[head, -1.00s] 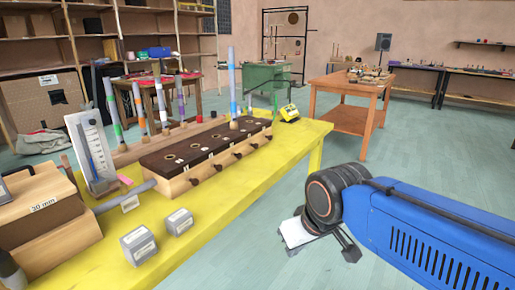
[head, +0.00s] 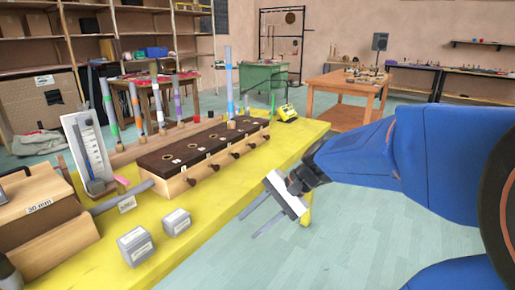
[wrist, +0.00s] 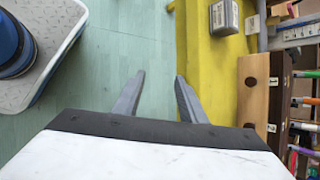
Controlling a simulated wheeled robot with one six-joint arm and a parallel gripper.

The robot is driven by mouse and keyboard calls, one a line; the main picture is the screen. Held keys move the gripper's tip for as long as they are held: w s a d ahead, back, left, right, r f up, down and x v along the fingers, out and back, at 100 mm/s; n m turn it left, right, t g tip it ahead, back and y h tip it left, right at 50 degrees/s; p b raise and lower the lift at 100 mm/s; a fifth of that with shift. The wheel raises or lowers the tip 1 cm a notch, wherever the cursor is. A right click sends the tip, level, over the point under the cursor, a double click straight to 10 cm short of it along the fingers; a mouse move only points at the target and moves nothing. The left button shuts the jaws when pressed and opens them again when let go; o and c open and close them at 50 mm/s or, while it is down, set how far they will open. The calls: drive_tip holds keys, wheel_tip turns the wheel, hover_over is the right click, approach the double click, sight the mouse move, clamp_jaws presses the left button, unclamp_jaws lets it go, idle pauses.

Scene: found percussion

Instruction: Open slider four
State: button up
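The wooden chest with a dark top (head: 205,143) lies along the yellow table. Several dark slider knobs stick out of its front side, among them the near one (head: 192,182) and a middle one (head: 235,156). I cannot tell which is number four. In the wrist view the chest's front (wrist: 252,100) runs down the right side, with small dark knobs on it. My gripper (head: 248,227) is open and empty beside the table's near edge, apart from the chest and its knobs. Its two fingers (wrist: 160,77) point at the floor and table edge in the wrist view.
Two grey weight blocks (head: 137,246) stand on the yellow table (head: 225,205). Coloured pipes (head: 229,85) stand on and behind the chest. A gauge (head: 88,150) and wooden box (head: 40,222) are at the left. The floor (head: 340,250) right of the table is clear.

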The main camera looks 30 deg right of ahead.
drive_tip(key=w+d+r+m+t+y, duration=0.25)
drive_tip(key=w+d+m, duration=0.2)
drive_tip(key=w, duration=0.35)
drive_tip(key=m+t+h, duration=0.2)
drive_tip(key=m+t, duration=0.8)
drive_tip(key=m, duration=0.3)
approach(255, 146)
drive_tip(key=shift+y, duration=0.25)
drive_tip(key=x, duration=0.8)
drive_tip(key=shift+w+a, duration=0.1)
drive_tip(key=shift+w, duration=0.2)
drive_tip(key=shift+c, duration=0.7)
